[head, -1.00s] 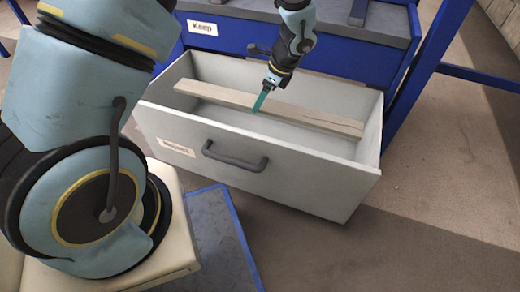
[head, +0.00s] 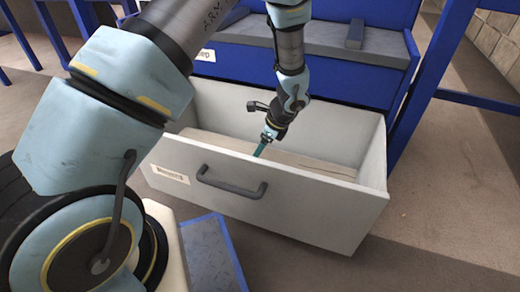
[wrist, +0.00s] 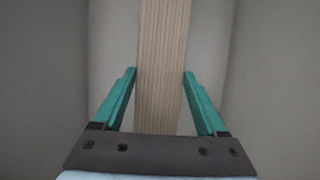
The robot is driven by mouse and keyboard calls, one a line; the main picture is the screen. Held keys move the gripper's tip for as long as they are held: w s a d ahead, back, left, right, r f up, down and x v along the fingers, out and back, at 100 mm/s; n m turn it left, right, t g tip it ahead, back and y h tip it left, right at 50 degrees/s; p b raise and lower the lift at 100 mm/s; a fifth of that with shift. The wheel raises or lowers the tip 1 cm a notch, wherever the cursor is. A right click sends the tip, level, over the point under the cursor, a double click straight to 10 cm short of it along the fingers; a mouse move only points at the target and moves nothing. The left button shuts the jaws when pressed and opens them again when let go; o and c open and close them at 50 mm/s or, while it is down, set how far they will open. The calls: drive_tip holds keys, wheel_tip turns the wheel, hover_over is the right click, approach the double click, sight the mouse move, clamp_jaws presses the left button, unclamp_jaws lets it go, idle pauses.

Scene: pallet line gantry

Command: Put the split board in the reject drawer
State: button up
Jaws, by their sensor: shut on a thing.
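The pale wooden board (head: 312,165) lies lengthwise within the open grey reject drawer (head: 310,215), below the rim, with its lower side hidden by the drawer front. A thin dark line runs near its right end. My gripper (head: 260,151) reaches down into the drawer and is shut on the board. In the wrist view, the teal fingers of my gripper (wrist: 160,72) stand on either side of the board (wrist: 162,50), with grey drawer surfaces around it. Whether the board touches the drawer floor is hidden.
The drawer has a dark handle (head: 232,184) and a label (head: 170,174). Behind it stands a blue unit with a grey top and a labelled front (head: 330,65); a dark block (head: 355,33) lies on top. A blue post (head: 425,90) rises at the right. Floor is clear at right.

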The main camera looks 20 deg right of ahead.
drive_tip(key=shift+f, duration=0.1)
drive_tip(key=shift+f, duration=0.5)
drive_tip(key=o, duration=1.6)
drive_tip(key=p+v, duration=0.5)
drive_tip(key=v, duration=0.8)
drive_tip(key=shift+w+a+r+p, duration=0.15)
drive_tip(key=shift+a+r+p, duration=0.05)
drive_tip(key=shift+p, duration=0.2)
